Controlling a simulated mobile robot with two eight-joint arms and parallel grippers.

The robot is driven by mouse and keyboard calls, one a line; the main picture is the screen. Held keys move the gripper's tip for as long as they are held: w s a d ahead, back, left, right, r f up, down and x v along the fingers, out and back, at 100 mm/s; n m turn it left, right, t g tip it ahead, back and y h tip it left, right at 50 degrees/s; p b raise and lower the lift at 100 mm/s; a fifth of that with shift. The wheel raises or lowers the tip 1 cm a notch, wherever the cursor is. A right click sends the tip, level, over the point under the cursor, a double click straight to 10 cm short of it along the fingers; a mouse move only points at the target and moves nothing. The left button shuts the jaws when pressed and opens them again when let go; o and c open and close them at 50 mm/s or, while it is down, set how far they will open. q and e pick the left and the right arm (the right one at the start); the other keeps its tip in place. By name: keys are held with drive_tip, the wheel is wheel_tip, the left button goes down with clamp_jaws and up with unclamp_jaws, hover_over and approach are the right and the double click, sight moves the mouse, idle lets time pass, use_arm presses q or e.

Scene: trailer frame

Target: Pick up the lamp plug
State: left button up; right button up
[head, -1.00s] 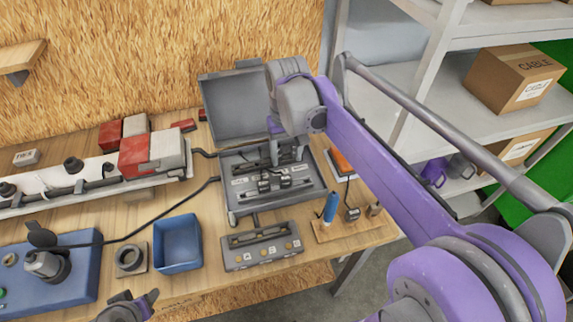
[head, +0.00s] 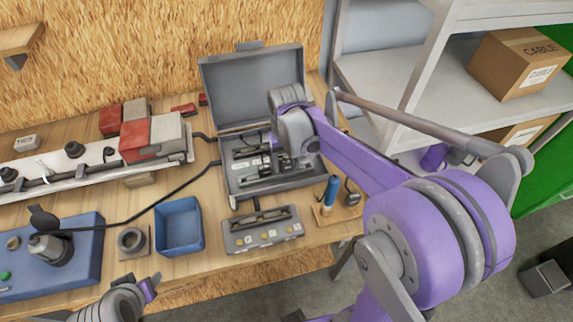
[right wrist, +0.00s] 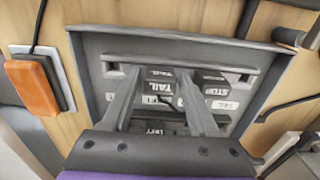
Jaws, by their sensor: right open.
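An open grey case (head: 280,186) stands on the bench with its lid raised at the back. Several dark plug-like pieces lie inside. The right wrist view shows white labels there, including TAIL on one dark block (right wrist: 160,74); I cannot tell which piece is the lamp plug. My right gripper (head: 282,165) is over the case. In the right wrist view my right gripper (right wrist: 157,76) has its two fingers spread above the labelled pieces, holding nothing visible. My left gripper (head: 150,284) is at the bench's front edge, away from the case; its opening is unclear.
A grey labelled block (head: 262,232) sits before the case, with a blue bin (head: 180,227) left of it. A blue-handled tool (head: 330,192) stands on the right. An orange item (right wrist: 31,87) lies beside the case. A black cable (head: 150,209) crosses the bench.

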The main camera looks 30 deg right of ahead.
sight(286, 161)
drive_tip(key=c, duration=0.6)
drive_tip(key=shift+r, duration=0.1)
wheel_tip(286, 161, up, 10)
idle(0.4)
